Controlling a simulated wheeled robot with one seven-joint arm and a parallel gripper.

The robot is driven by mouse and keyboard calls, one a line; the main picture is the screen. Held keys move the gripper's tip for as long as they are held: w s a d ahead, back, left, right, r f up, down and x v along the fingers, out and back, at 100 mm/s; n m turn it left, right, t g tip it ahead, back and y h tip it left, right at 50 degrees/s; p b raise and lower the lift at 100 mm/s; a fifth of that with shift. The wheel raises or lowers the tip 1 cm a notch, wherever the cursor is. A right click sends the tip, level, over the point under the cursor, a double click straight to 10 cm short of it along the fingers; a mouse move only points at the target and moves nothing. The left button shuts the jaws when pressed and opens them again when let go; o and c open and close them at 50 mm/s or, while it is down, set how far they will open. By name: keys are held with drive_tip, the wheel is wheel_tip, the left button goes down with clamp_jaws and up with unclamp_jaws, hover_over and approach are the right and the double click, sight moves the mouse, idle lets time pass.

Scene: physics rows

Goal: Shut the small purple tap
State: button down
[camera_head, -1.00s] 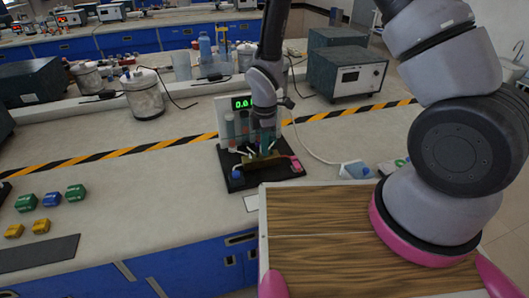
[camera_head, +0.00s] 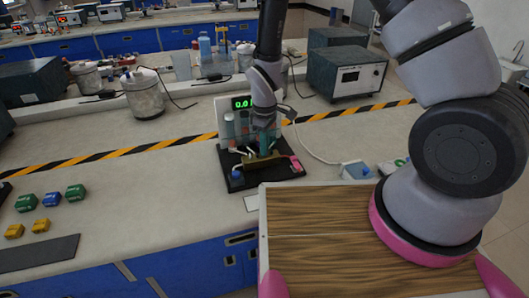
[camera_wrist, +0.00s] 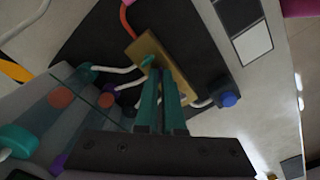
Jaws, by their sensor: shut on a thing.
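My gripper (camera_head: 264,152) reaches down onto a brass block (camera_head: 252,163) on a black base (camera_head: 238,181). In the wrist view its two teal fingers (camera_wrist: 164,78) stand close together over the brass block (camera_wrist: 141,46). They are shut on a small part at the block, which I take to be the purple tap; the fingers hide nearly all of it, so its angle cannot be told. Pale tubes run from the block's side.
A blue knob (camera_wrist: 229,99) sits beside the block. Behind it stand bottles and a panel with a green display (camera_head: 241,103). A pink piece (camera_head: 295,163) lies at the base's right.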

drive_tip(key=m, duration=0.4)
drive_tip(key=shift+m, duration=0.4)
drive_tip(key=m, duration=0.3)
drive_tip(key=c, duration=1.3)
unclamp_jaws()
drive_tip(key=shift+m, duration=0.5)
drive_tip(key=shift+c, duration=0.2)
drive_tip(key=shift+r, duration=0.1)
drive_tip(key=shift+r, duration=3.4)
